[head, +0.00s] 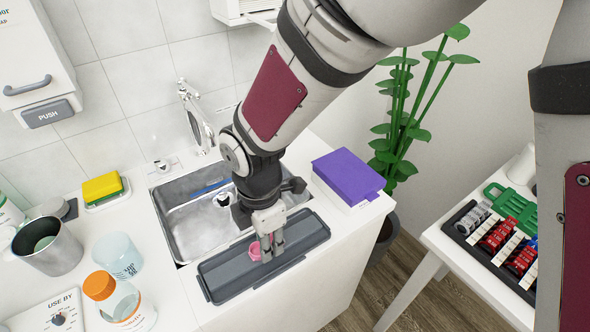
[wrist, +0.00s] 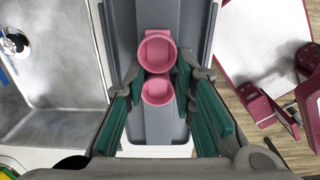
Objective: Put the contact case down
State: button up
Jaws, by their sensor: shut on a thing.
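The contact case (head: 254,251) is pink, with two round open wells. It also shows in the wrist view (wrist: 157,92), between the green-padded fingers. My gripper (head: 267,247) points down and is shut on the case; it also shows in the wrist view (wrist: 159,82). The case is over a long dark grey tray (head: 222,284) beside the sink; the tray also fills the middle of the wrist view (wrist: 150,128). I cannot tell whether the case touches the tray floor. The fingers hide part of the case in the head view.
The steel sink (head: 196,232) lies behind the tray. A purple box (head: 348,176) stands right of the sink. An orange-lidded jar (head: 118,298), a clear beaker (head: 119,256) and a metal mug (head: 50,248) stand on the left. A side table (head: 462,262) is at right.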

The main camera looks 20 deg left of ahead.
jog(key=o, duration=0.8)
jog(key=shift+s, duration=0.1)
notch_tip(320, 180, up, 12)
jog(key=w+d+r+m+t, duration=0.1)
jog(key=d+r+m, duration=0.2)
jog(key=d, duration=0.2)
jog(key=w+d+r+m, duration=0.2)
jog(key=d+m, duration=0.1)
jog(key=d, duration=0.2)
jog(key=s+d+r+m+t, duration=0.1)
jog(key=s+d+r+m, duration=0.1)
jog(key=d+m, duration=0.5)
jog(key=s+d+r+m, duration=0.25)
jog(key=d+m, duration=0.25)
jog(key=d, duration=0.4)
jog(key=s+d+m, duration=0.2)
jog(key=m, duration=0.1)
jog(key=s+d+m+t, duration=0.1)
jog(key=s+d+m, duration=0.1)
jog(key=d+m, duration=0.1)
jog(key=s+d+m, duration=0.3)
jog(key=shift+d+m+t+p, duration=0.15)
jog(key=shift+m+t+p, duration=0.15)
jog(key=shift+m, duration=0.1)
